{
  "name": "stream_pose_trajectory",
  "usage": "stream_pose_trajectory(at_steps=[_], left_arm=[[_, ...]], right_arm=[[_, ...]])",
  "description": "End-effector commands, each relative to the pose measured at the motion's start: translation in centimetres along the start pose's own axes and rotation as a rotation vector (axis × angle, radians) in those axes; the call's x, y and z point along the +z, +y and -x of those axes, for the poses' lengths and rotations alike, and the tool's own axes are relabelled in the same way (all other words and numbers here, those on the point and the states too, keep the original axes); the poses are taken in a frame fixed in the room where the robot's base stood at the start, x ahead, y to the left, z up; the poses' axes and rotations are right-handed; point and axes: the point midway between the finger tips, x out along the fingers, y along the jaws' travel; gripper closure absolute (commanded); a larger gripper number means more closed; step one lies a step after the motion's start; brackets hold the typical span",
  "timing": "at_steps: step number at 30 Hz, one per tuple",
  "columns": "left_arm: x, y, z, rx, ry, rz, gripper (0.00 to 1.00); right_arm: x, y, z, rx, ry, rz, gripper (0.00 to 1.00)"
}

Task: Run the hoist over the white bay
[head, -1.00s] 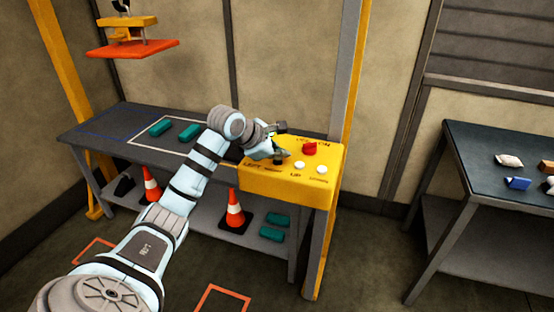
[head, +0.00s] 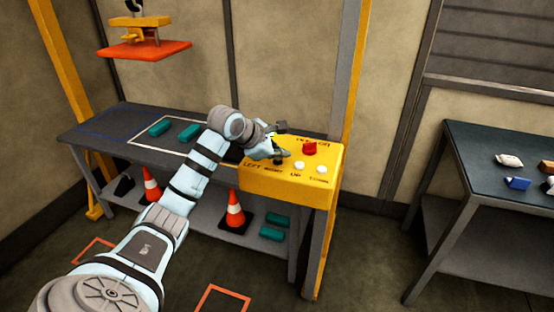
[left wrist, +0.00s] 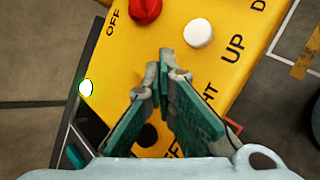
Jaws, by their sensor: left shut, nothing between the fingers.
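The hoist, a yellow block with a flat orange plate (head: 146,51), hangs above the left part of the bench in the head view. The white bay is a white outline (head: 139,133) on the dark bench top, below and right of the hoist. The yellow control box (head: 290,184) stands at the bench's right end with a red knob (head: 309,148) and buttons lettered LEFT, RIGHT, UP, DOWN. My left gripper (head: 281,156) is shut and empty, its tips (left wrist: 163,65) over the place of the RIGHT button, which they hide. My right gripper is not in view.
Two teal blocks (head: 188,132) lie in or by the white bay, and a blue outline (head: 103,122) lies left of it. Traffic cones (head: 234,212) stand on the lower shelf. A second table (head: 468,150) with small objects stands at the right.

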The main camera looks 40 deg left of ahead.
Motion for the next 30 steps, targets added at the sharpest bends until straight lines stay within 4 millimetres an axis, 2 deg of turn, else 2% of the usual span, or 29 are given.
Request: stream_pose_trajectory(at_steps=[24, 30], left_arm=[[-0.01, -0.01, 0.0, -0.001, 0.001, 0.0, 1.0], [0.47, 0.49, 0.66, -0.001, 0.001, 0.0, 1.0]], right_arm=[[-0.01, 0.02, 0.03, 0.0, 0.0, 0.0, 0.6], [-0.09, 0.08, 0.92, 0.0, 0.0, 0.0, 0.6]])
